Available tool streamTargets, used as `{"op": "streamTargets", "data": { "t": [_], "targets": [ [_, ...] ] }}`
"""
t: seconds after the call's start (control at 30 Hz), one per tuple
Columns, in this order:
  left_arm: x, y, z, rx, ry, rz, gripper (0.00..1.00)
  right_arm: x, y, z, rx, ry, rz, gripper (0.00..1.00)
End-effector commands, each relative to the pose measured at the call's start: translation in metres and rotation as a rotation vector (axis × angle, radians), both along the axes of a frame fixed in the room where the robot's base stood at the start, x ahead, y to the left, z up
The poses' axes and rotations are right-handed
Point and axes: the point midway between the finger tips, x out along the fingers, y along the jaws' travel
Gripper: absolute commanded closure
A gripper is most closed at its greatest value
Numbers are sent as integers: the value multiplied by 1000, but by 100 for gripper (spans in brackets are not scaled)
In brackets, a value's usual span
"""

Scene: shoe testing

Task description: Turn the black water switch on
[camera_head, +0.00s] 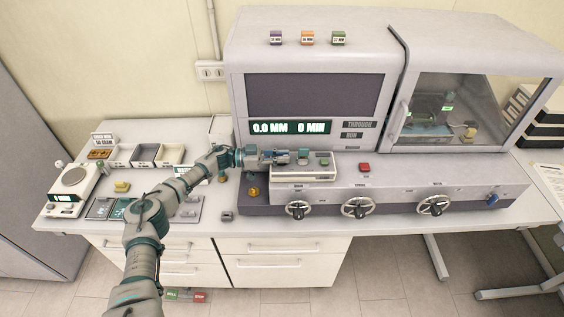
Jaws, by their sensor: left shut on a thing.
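Three black rotary switches with pale rims sit on the machine's front panel. They are a left one (298,210), a middle one (359,208) and a right one (435,206). The small labels above them are hard to read; the right one's seems to say water. My left gripper (288,157) reaches in from the left, above the white raised tray (305,174) on the machine's ledge. It is shut on a small grey piece, mostly hidden by the fingers. It is up and to the left of the switches, touching none. My right gripper is out of view.
The testing machine (305,52) has a display (290,128) reading 0.0 MM and 0 MIN. A scale (70,190) and open bins (145,154) stand left.

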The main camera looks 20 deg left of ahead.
Motion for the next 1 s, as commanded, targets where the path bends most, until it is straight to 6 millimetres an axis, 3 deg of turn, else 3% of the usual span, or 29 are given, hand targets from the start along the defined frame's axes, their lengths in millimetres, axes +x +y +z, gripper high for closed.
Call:
{"op": "streamTargets", "data": {
  "t": [0.2,0.63,0.67,0.73,1.0],
  "targets": [
    [2,1,2,-3,-3,-34,100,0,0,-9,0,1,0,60],
    [1,1,4,-5,-4,-41,100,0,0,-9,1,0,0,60],
    [1,1,4,-5,-4,-41,76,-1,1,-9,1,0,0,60],
    [1,1,3,-4,-3,-41,59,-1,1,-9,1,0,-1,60],
    [0,0,2,-3,-2,-44,58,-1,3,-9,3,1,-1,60]
  ]
}}
